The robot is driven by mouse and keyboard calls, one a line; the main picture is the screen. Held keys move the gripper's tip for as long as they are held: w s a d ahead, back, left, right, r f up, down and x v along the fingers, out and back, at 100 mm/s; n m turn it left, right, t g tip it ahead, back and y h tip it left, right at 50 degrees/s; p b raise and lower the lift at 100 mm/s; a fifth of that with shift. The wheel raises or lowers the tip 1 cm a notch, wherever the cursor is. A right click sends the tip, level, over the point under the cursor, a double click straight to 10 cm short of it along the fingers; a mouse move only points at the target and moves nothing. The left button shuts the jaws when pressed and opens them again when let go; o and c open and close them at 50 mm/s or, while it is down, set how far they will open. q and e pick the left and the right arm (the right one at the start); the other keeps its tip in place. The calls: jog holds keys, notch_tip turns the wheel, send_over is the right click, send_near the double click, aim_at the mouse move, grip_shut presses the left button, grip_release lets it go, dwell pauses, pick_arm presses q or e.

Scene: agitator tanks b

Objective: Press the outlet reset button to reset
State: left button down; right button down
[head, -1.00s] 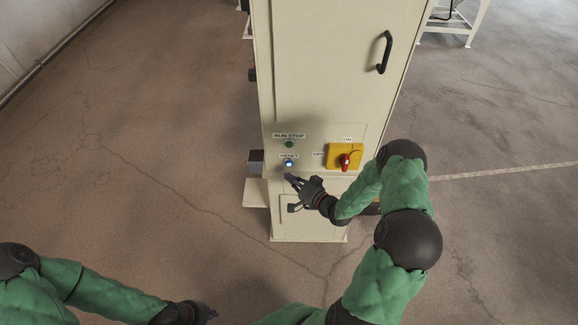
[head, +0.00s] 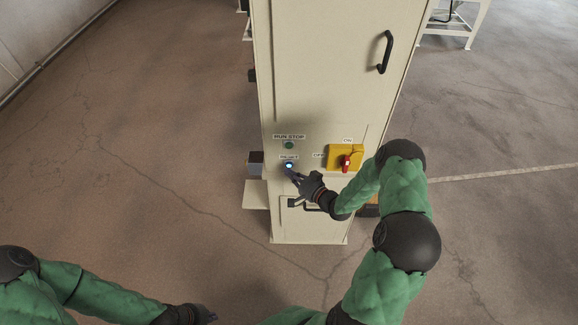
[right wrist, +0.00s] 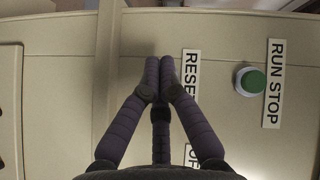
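The reset button (head: 289,166) glows blue-white on the front of the beige cabinet (head: 325,60), under its RESET label. The label (right wrist: 190,85) also shows in the right wrist view, where its lower part is partly covered by a finger and the button itself is hidden. My right gripper (head: 289,174) has its fingertips at the lower edge of the button; I cannot tell whether they touch it. In the right wrist view its fingers (right wrist: 159,70) are brought together with nothing seen between them. My left gripper (head: 206,314) is low in the head view, away from the cabinet, its fingers unclear.
A green RUN STOP button (head: 289,145) sits just above the reset button. A yellow switch plate with a red knob (head: 346,163) is to the right, close to my right forearm. A black door handle (head: 384,52) is higher up. Open floor lies left of the cabinet.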

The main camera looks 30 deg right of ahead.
jog(key=shift+w+d, duration=0.1)
jog(key=shift+w, duration=0.05)
dwell(0.8)
jog(key=shift+w+d, duration=0.1)
jog(key=shift+w, duration=0.1)
jog(key=shift+w+d+b, duration=0.25)
jog(key=shift+w+b, duration=0.1)
jog(key=shift+w, duration=0.05)
dwell(0.8)
jog(key=shift+s+a, duration=0.1)
jog(key=shift+s, duration=0.05)
jog(key=shift+s+a+p, duration=0.3)
jog(key=shift+s+a, duration=0.05)
jog(key=shift+s, duration=0.25)
dwell(0.3)
jog(key=s+a, duration=0.1)
jog(key=s, duration=0.2)
jog(key=s+a+p, duration=0.1)
jog(key=shift+s+a, duration=0.15)
jog(key=shift+a, duration=0.15)
jog(key=shift+a, duration=0.1)
dwell(0.6)
